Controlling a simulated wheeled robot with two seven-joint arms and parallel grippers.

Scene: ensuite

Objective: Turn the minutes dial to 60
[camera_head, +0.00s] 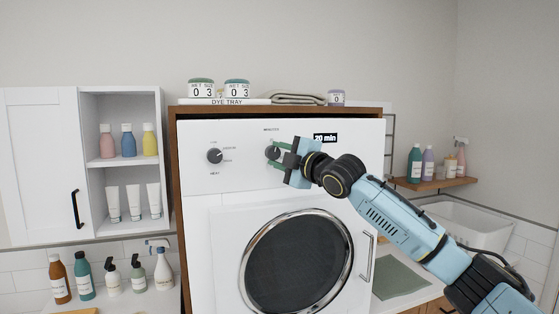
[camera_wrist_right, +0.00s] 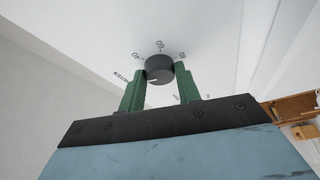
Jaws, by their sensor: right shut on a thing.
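The minutes dial (camera_head: 272,153) is a dark round knob on the white machine's panel, below a small MINUTES label. My right gripper (camera_head: 281,158) reaches it from the right. In the wrist view its green fingers (camera_wrist_right: 160,74) are shut on the sides of the dial (camera_wrist_right: 159,66). A short white mark shows at the dial's lower left there, and a 60 is printed beside the dial's top in that picture. The display (camera_head: 326,138) reads 20 min. My left gripper is not in view.
A second dark dial (camera_head: 215,156) labelled HEAT sits to the left. The round door (camera_head: 296,262) is below. A dye tray (camera_head: 227,101) and folded cloth (camera_head: 298,98) lie on top. Bottles stand on shelves at both sides. Free panel lies between the dials.

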